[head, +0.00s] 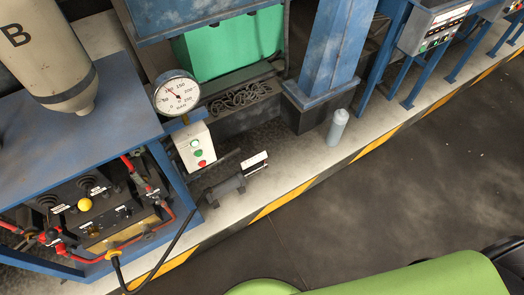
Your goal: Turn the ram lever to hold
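A control box (97,232) sits in a blue frame at the lower left. It carries a yellow ball knob (85,204), black knobs with small white labels, and red hoses or handles around it. A red-tipped part (127,162) stands at its upper right corner. The labels are too small to read, so I cannot tell which part is the ram lever or where hold is. Neither of my grippers shows in the head view.
A round dial gauge (177,93) stands above a white box with green and red buttons (195,148). A black cable (176,240) runs to the control box. A grey cylinder (337,128) stands on the pale ledge. Dark floor (400,190) beyond the yellow-black edge is clear.

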